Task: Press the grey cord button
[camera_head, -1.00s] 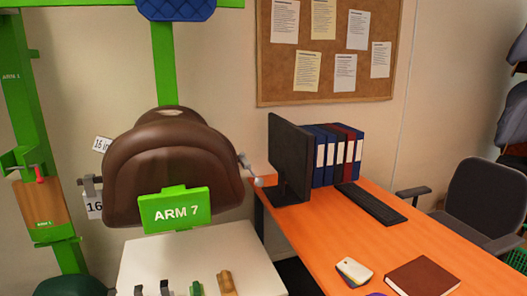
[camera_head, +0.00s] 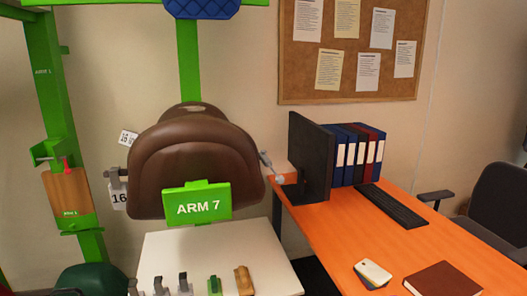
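I cannot pick out a cord button with certainty. A small grey rounded piece (camera_head: 280,179) sits right of the brown saddle (camera_head: 195,165), close to the desk's left end. A slim grey lever (camera_head: 265,159) shows just above and left of it at the saddle's edge. Whether either is the button is too small to tell. The saddle hangs on a green stand behind a green sign reading ARM 7 (camera_head: 198,203). Neither of my grippers is in view.
A white table (camera_head: 205,250) stands below the saddle, with several small grey, green and tan pieces along its front. An orange desk (camera_head: 395,240) at right carries a monitor (camera_head: 312,155), binders, keyboard and book. A green post (camera_head: 50,110) stands at left.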

